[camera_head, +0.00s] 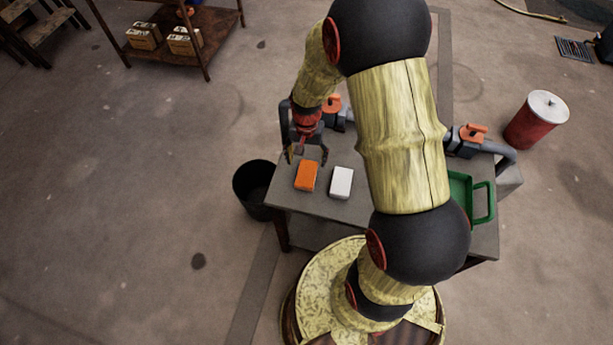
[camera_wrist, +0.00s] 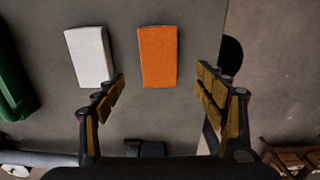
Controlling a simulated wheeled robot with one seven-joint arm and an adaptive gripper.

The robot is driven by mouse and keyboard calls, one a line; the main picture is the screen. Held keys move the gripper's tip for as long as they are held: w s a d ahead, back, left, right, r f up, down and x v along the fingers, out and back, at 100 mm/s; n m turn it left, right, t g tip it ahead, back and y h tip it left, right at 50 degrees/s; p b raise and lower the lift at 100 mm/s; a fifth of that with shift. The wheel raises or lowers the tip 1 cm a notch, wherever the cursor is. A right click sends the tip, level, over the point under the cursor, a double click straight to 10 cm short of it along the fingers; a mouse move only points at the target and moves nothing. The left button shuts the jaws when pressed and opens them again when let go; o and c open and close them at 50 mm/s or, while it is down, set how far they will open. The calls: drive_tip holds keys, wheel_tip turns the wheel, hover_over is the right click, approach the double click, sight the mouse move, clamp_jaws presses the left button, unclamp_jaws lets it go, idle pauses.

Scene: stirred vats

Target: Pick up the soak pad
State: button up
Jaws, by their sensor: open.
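Two small block-shaped pads lie on the grey table. One is orange (camera_head: 307,176) and the other is white (camera_head: 341,183), to its right; I cannot tell by name which is the soak pad. In the wrist view the orange pad (camera_wrist: 158,57) lies between the lines of my open fingers, and the white pad (camera_wrist: 89,57) lies to the left, beyond the left finger. My gripper (camera_head: 308,156) is open and empty, pointing down, just behind the orange pad in the head view. Neither finger visibly holds anything.
A green tray (camera_head: 483,206) sits at the table's right side, partly behind my arm. A black bin (camera_head: 246,200) stands on the floor by the left edge. Pipes with orange-handled valves (camera_head: 473,131) run along the back. A red drum (camera_head: 532,128) stands farther right.

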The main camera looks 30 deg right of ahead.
sight(307, 173)
drive_tip(key=f+b, duration=0.1)
drive_tip(key=f, duration=0.1)
drive_tip(key=f+b, duration=0.1)
drive_tip(key=f, duration=0.2)
drive_tip(key=f+b, duration=0.1)
drive_tip(key=f, duration=0.2)
drive_tip(key=shift+s+a, duration=0.15)
drive_tip(key=shift+s, duration=0.1)
drive_tip(key=shift+r, duration=0.15)
drive_tip(key=c, duration=0.3)
drive_tip(key=c, duration=0.8)
drive_tip(key=shift+c, duration=0.2)
